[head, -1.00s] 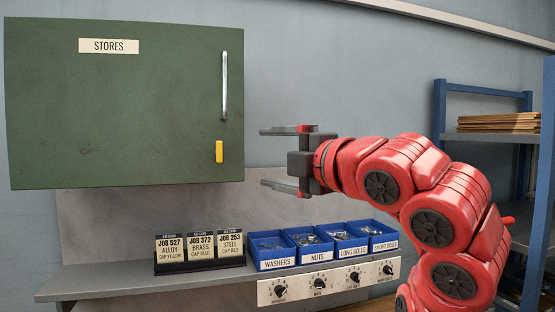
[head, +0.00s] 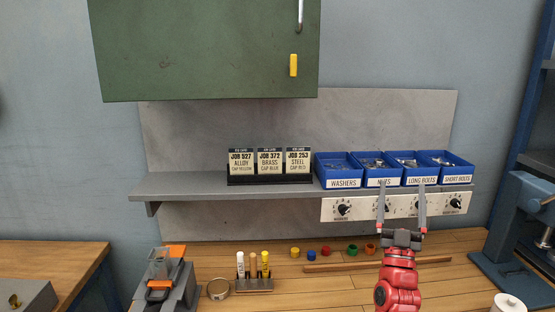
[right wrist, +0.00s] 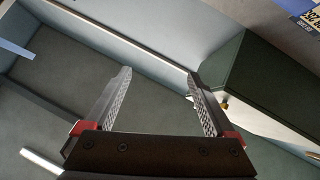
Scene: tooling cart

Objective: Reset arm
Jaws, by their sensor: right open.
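My right gripper (head: 402,212) is in the lower right of the head view, in front of the dial panel below the shelf. Its two fingers point up, are spread apart, and hold nothing. In the right wrist view its open jaws (right wrist: 160,105) also show, with bare space between the ridged fingers. My left gripper does not show in any view.
A green cabinet (head: 205,45) hangs above a grey shelf (head: 190,186) with job cards (head: 270,162) and blue bins (head: 337,169). On the wooden bench are coloured caps (head: 311,256), a marker rack (head: 254,283), a tape roll (head: 218,289) and a blue vise (head: 520,235).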

